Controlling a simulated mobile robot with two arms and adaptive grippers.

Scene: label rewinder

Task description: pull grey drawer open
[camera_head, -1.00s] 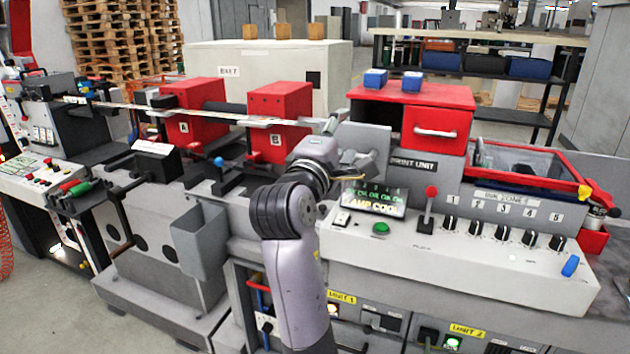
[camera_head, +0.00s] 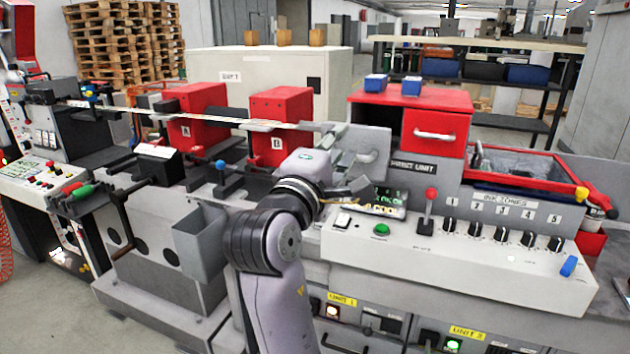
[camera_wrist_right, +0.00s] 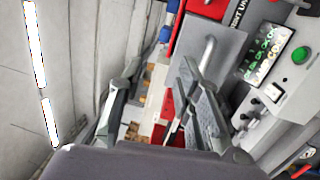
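The grey drawer (camera_head: 371,140) is a flat grey front left of the red drawer on the print unit. In the right wrist view the grey drawer (camera_wrist_right: 225,42) shows a grey bar handle (camera_wrist_right: 208,52). I cannot see a clear gap that tells how far it stands out. My right gripper (camera_head: 348,172) is just in front of and below the left part of that front. In the right wrist view my right gripper (camera_wrist_right: 160,78) has its fingers spread, with nothing between them; the handle lies just beyond the right finger, apart or touching I cannot tell. My left gripper is out of view.
A red drawer (camera_head: 434,133) with a white handle sits to the right. Below are a red-knobbed lever (camera_head: 430,205), a green button (camera_head: 381,229) and black knobs on the console (camera_head: 470,262). A grey bin (camera_head: 202,243) stands left of my arm.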

